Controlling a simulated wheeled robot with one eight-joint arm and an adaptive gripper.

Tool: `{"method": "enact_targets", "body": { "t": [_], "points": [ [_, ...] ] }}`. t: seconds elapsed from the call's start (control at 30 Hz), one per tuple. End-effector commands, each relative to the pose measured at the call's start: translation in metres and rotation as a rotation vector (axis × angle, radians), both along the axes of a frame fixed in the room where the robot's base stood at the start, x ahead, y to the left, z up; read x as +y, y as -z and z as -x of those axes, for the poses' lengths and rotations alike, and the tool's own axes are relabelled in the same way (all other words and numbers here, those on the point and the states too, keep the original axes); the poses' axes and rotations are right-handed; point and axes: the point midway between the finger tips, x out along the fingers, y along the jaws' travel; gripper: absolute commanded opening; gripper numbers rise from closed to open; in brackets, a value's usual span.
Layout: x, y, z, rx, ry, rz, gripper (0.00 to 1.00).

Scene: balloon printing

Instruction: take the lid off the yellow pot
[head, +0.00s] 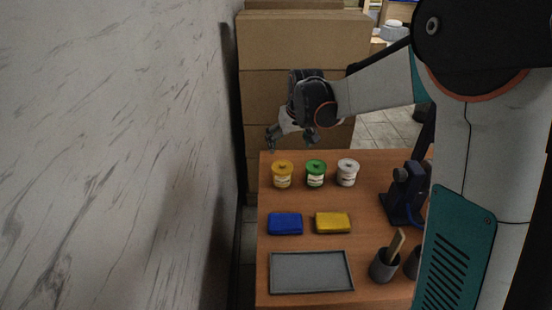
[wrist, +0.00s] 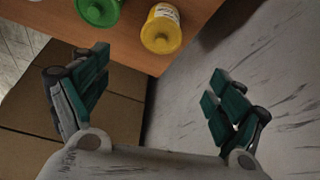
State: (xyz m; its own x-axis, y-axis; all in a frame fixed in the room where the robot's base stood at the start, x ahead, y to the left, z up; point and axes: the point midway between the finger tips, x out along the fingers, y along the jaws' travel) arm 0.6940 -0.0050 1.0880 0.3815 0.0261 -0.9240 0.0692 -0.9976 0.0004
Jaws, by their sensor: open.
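The yellow pot (head: 282,178) stands upright at the far left of the wooden table in the head view, with its yellow lid (head: 283,166) and small knob on top. The pot also shows near the table edge at the top of the wrist view (wrist: 162,30), lid side toward me. My gripper (head: 292,142) is beyond the table's far edge, above and behind the pots. In the wrist view my gripper (wrist: 160,95) has its fingers wide apart with nothing between them, apart from the pot.
A green pot (head: 316,175) and a white pot (head: 347,174) stand to the right of the yellow one. Blue (head: 285,223) and yellow (head: 333,222) blocks, a grey tray (head: 311,287), a dark cup (head: 384,266) and a dark device (head: 405,195) are on the table. A marbled wall (head: 120,150) rises at left.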

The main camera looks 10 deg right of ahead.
Motion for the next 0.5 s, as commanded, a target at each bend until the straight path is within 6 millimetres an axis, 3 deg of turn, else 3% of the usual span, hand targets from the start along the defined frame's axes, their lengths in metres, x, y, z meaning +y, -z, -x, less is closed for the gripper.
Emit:
{"method": "enact_targets", "body": {
  "t": [0.3,0.5],
  "points": [
    [0.001,0.051,-0.021,0.001,0.0,0.0,0.88],
    [0.002,0.075,-0.031,0.0,0.0,0.0,0.88]
  ]
}}
